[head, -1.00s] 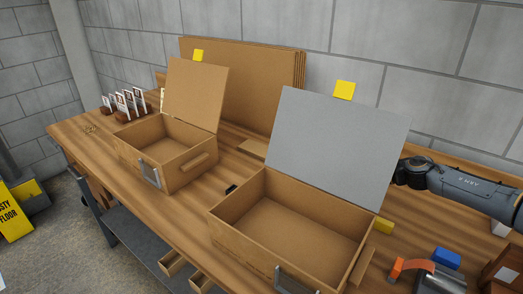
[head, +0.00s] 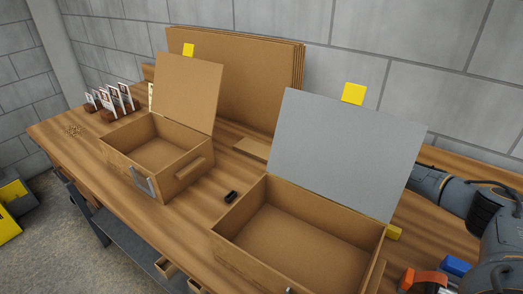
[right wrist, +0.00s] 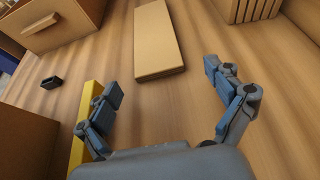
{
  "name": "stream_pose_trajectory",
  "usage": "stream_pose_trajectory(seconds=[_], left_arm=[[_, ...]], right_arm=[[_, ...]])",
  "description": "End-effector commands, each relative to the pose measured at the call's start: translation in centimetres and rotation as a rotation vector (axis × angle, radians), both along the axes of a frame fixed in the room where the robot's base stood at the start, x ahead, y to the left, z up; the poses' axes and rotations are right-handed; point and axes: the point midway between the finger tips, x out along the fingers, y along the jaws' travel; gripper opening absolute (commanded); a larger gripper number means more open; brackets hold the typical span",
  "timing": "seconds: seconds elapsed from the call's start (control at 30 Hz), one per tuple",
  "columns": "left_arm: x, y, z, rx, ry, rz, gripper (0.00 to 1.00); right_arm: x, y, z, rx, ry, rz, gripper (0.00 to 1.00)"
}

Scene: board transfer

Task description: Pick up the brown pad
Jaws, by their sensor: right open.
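The brown pad (head: 252,148) is a flat tan slab on the wooden table, between the two open boxes and near the back. Its right part is hidden behind the grey lid in the head view. In the right wrist view the pad (right wrist: 158,40) lies whole, just beyond my open right gripper (right wrist: 163,78). Nothing is between the fingers, and the pad is beyond the fingertips. In the head view my right arm comes in at the right and its gripper is hidden behind the grey lid. My left gripper is in neither view.
The near box (head: 228,228) has its grey lid (head: 345,150) raised; the far box (head: 112,152) has a raised brown lid (head: 187,95). A small black object (head: 231,196) lies between them. Brown boards (head: 250,80) lean on the wall. A yellow block (right wrist: 84,130) is beside my gripper.

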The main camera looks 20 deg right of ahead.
Motion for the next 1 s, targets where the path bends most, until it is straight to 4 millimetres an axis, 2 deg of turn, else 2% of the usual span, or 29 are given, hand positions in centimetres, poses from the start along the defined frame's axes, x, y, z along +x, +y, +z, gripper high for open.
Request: stream_pose_trajectory(seconds=[0.27, 0.43, 0.73, 0.97, 1.0], left_arm=[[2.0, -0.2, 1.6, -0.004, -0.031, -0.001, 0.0], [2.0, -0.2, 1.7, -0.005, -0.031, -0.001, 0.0], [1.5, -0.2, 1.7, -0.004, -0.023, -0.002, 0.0], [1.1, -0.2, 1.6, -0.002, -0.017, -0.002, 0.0], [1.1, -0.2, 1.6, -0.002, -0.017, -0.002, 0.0]], right_arm=[[2.3, 1.9, -0.5, 0.001, -0.002, 0.0, 0.92], [3.9, 2.8, -1.6, 0.0, -0.001, -0.001, 0.92], [4.2, 2.9, -1.9, 0.0, 0.0, -0.001, 0.92], [4.2, 2.9, -1.9, 0.0, 0.0, -0.001, 0.46], [4.2, 2.9, -1.9, 0.0, 0.0, -0.001, 0.44]])
